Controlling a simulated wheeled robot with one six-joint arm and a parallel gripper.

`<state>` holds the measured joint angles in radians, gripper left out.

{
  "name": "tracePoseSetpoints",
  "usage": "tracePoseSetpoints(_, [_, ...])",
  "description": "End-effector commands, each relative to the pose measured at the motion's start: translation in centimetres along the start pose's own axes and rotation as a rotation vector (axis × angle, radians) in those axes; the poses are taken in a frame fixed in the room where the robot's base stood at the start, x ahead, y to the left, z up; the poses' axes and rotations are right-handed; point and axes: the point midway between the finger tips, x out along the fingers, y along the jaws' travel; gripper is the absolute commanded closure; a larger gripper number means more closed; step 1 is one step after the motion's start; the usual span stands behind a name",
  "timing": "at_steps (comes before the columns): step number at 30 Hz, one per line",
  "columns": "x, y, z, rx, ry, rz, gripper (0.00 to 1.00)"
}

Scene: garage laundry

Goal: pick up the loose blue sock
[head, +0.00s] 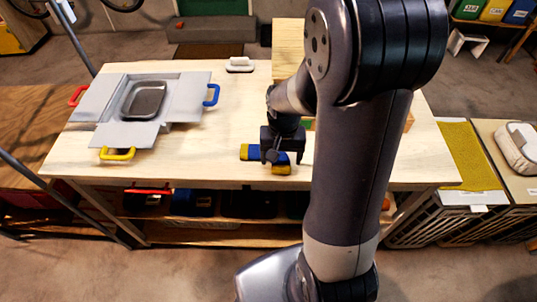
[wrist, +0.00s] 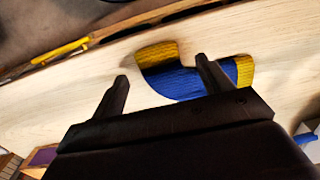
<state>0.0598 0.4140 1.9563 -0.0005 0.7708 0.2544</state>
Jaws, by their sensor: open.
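The loose blue sock (head: 252,152) has yellow ends and lies flat on the light wooden table near its front edge. It also shows in the wrist view (wrist: 177,83), with one yellow end at upper left and the other at right. My gripper (head: 283,158) is over the sock in the head view and hides part of it. In the wrist view my gripper (wrist: 160,70) is open and empty. Its right finger overlaps the sock, and its left finger is over bare wood to the left of it. I cannot tell how high the fingers are above the table.
A grey box with open flaps (head: 184,96) and red, blue and yellow handles stands on the table's left. A white brush-like item (head: 240,65) lies at the back edge. A wooden board or box (head: 288,45) is behind my arm. Bare wood surrounds the sock.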

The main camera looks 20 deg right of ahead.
Motion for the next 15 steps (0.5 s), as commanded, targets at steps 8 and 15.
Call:
tracePoseSetpoints(8, [2.7, 0.1, 0.0, 0.0, -0.001, 0.0, 0.25])
tracePoseSetpoints(15, [2.8, 0.1, 0.0, 0.0, 0.0, 0.0, 0.25])
